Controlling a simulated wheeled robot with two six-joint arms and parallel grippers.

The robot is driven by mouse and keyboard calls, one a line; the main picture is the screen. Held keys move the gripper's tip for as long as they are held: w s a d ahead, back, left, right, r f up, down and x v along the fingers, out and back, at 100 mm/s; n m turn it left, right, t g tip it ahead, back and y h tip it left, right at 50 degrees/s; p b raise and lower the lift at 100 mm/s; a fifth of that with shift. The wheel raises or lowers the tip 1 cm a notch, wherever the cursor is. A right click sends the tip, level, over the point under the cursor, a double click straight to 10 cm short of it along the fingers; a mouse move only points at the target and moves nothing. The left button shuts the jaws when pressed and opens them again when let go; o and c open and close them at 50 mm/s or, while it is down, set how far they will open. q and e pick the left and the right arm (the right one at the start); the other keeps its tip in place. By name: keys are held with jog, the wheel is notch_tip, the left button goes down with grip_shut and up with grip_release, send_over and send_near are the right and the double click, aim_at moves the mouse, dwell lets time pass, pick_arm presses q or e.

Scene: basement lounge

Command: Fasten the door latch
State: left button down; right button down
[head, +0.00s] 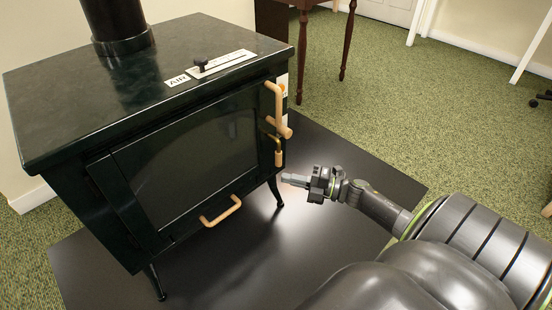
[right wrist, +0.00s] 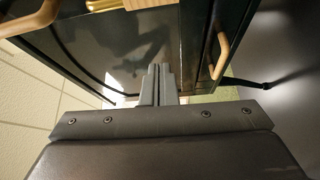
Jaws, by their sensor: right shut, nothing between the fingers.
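A dark green stove (head: 60,120) stands on the left, and its glazed door (head: 190,165) looks closed or nearly closed. At the door's right edge is the door latch (head: 278,157), a brass rod with a wooden grip hanging downward; its brass and wood also show at the top of the right wrist view (right wrist: 103,5). A larger wooden handle (head: 277,105) is just above it. My right gripper (head: 285,178) is shut and empty, just below and right of the latch grip, apparently apart from it. It also shows in the right wrist view (right wrist: 160,75). My left gripper is out of view.
A curved wooden handle (head: 221,212) sticks out low on the stove front; it also shows in the right wrist view (right wrist: 220,55). A sliding air control (head: 200,64) is on the stove top. A black floor plate (head: 340,160) lies underneath. Green carpet (head: 420,110) beyond is open.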

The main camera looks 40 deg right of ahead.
jog(key=v, duration=0.4)
jog(key=shift+s+d+p, duration=0.2)
jog(key=shift+s+p, duration=0.05)
jog(key=shift+p, duration=0.1)
jog(key=shift+a, duration=0.1)
